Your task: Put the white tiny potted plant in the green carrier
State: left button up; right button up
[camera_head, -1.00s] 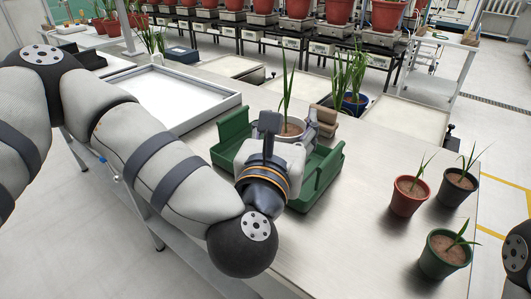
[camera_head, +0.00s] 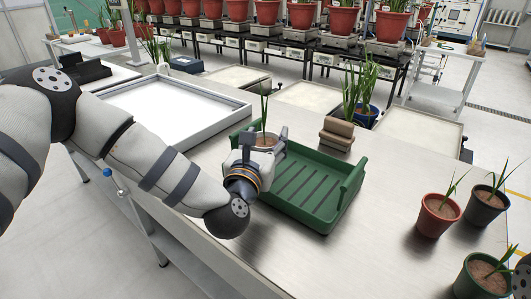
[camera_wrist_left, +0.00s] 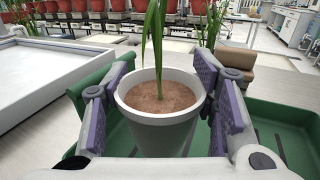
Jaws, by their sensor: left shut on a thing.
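The white tiny potted plant (camera_head: 265,142), a pale pot with brown soil and thin green leaves, is at the left end of the green carrier (camera_head: 297,211). My left gripper (camera_head: 261,144) is shut on the pot. In the wrist view the pot (camera_wrist_left: 160,125) stands upright between the purple-padded fingers (camera_wrist_left: 160,100), and green carrier walls (camera_wrist_left: 290,122) show on both sides. The pot's bottom is hidden, so I cannot tell whether it touches the carrier floor. The visible slatted floor is empty. My right gripper is not in view.
Red (camera_head: 438,216), black (camera_head: 484,207) and green (camera_head: 482,276) potted plants stand at the right. A brown block (camera_head: 337,135) and a blue pot (camera_head: 363,116) are behind the carrier. A white tray (camera_head: 180,118) lies at the back left. The table front is clear.

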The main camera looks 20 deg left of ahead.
aim_at(264, 150)
pick_arm(q)
jog(key=f, duration=0.4)
jog(key=shift+w+a, duration=0.25)
jog(key=shift+w, duration=0.05)
jog(key=shift+r, duration=0.1)
jog(key=shift+f+b, duration=0.3)
jog(key=shift+b, duration=0.05)
jog(key=o, duration=1.2)
jog(key=shift+c, duration=0.2)
jog(key=shift+r, duration=0.1)
jog(key=shift+r, duration=0.3)
jog(key=s, duration=1.2)
jog(key=shift+d+f, duration=0.1)
jog(key=shift+d, duration=0.2)
